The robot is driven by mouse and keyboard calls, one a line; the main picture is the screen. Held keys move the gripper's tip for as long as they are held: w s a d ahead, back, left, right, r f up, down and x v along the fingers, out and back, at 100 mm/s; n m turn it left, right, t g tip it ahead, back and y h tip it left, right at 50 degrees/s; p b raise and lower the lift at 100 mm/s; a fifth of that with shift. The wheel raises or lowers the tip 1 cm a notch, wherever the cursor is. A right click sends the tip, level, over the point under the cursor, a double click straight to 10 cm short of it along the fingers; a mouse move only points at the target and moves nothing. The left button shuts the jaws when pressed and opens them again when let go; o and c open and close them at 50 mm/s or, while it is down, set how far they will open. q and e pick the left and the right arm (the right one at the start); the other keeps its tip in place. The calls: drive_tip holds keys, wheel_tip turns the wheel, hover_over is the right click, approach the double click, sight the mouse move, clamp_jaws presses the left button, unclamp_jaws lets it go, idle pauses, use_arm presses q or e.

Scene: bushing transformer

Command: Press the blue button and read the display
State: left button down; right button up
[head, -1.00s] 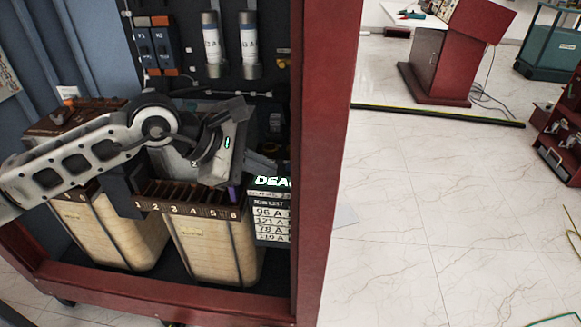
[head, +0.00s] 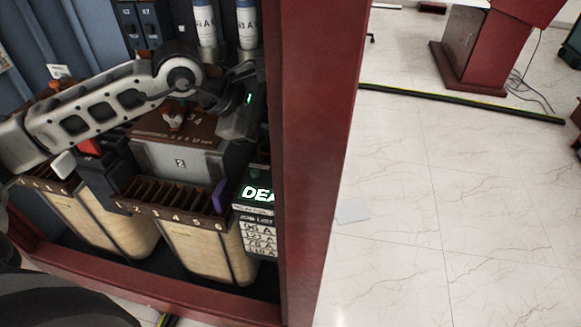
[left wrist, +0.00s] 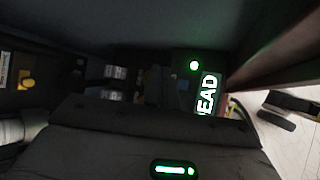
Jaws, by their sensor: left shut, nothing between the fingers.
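A lit display (head: 257,196) shows white letters reading "DEA" in the head view, its right end cut off by the red cabinet frame. In the left wrist view the display (left wrist: 208,94) stands sideways and reads "EAD", with one end out of sight. A round green light (left wrist: 194,65) glows beside it. My right gripper is not in view.
The red cabinet post (head: 315,150) stands close on the right of my left arm. Below the arm are numbered slots (head: 170,200) with a purple piece (head: 220,195), and a list panel (head: 259,238) under the display.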

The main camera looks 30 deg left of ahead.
sight(280, 177)
use_arm(q)
wheel_tip(280, 177, down, 8)
drive_tip(key=b, duration=0.5)
drive_tip(key=shift+f+b, duration=0.1)
drive_tip(key=shift+b, duration=0.2)
drive_tip(key=shift+f+b, duration=0.3)
drive_tip(key=shift+b, duration=0.05)
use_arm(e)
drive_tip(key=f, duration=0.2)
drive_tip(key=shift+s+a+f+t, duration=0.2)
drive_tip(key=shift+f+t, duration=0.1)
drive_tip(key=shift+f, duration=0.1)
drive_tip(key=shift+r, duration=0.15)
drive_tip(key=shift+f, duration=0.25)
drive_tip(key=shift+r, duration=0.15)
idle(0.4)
